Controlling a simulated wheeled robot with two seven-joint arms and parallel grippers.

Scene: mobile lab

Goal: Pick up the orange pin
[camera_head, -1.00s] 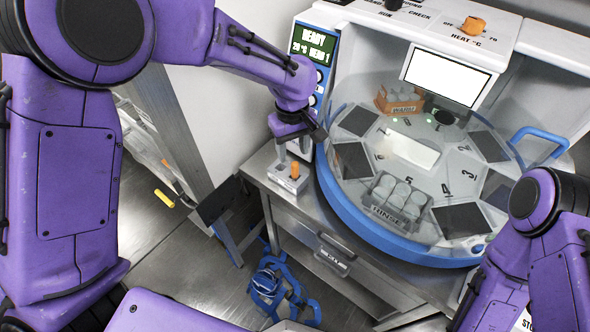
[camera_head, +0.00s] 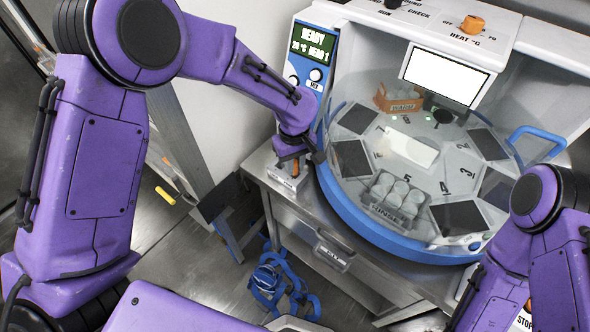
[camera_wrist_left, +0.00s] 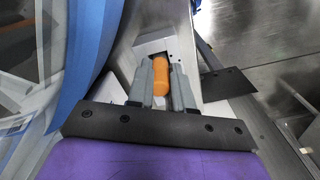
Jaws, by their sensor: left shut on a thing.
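The orange pin (camera_wrist_left: 160,78) is upright between the two grey fingers of my left gripper (camera_wrist_left: 161,82) in the left wrist view. The fingers are shut on it. In the head view the pin (camera_head: 295,168) shows as a small orange spot under my left gripper (camera_head: 294,165). It is at the small grey block (camera_head: 284,178) on the left end of the metal bench. I cannot tell whether the pin's lower end is still in the block. The right arm shows at the right edge, but its gripper is out of view.
A round machine with a blue rim (camera_head: 370,222) and clear cover stands right of the block. A rinse rack (camera_head: 396,202) and an orange rack (camera_head: 398,98) are inside it. A blue stool-like frame (camera_head: 235,242) and blue coiled straps (camera_head: 282,285) are on the floor below.

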